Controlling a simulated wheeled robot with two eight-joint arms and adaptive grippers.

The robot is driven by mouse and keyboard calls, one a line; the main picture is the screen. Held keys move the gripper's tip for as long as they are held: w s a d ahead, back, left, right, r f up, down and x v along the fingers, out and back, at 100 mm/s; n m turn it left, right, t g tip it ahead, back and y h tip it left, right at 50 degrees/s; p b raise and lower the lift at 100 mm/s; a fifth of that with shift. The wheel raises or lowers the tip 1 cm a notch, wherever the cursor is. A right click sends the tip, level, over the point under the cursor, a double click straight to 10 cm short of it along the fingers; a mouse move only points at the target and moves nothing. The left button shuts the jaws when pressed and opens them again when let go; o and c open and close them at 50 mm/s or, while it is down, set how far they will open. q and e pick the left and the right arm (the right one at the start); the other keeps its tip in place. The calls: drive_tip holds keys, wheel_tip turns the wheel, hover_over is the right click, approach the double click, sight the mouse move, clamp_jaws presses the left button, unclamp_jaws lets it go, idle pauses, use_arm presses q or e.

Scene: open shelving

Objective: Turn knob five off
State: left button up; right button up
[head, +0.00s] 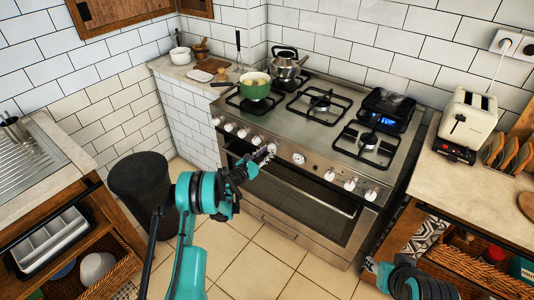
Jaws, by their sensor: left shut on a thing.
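The stove (290,205) stands against the back wall with a row of white knobs along its front panel. My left gripper (266,153) reaches in from the lower left and is shut on the fifth knob from the left (271,148), at the middle-left of the panel. The fingers partly hide this knob, so its pointer angle cannot be read. Several knobs (228,127) are left of it, and more (350,184) are to its right. My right gripper (371,265) is low at the right, in front of the right counter, small and unclear.
A green pot (255,87) and a kettle (285,66) are on the left burners. A black pan (388,106) at the back right has a blue glow beneath. A toaster (467,119) stands on the right counter. A dark bin (140,187) is left of my arm.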

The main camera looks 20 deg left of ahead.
use_arm(q)
drive_tip(key=m, duration=0.7)
drive_tip(key=shift+r+m+y, duration=0.1)
drive_tip(key=shift+m+y, duration=0.2)
drive_tip(key=m, duration=0.3)
drive_tip(key=shift+m, duration=0.3)
drive_tip(key=m, duration=0.4)
drive_tip(key=shift+y, duration=0.3)
drive_tip(key=m, duration=0.3)
drive_tip(key=shift+r+m+y, duration=0.1)
drive_tip(key=shift+m+y, duration=0.2)
drive_tip(key=m, duration=0.3)
drive_tip(key=shift+d, duration=0.1)
drive_tip(key=m, duration=0.6)
drive_tip(key=shift+s, duration=0.1)
drive_tip(key=shift+m, duration=0.4)
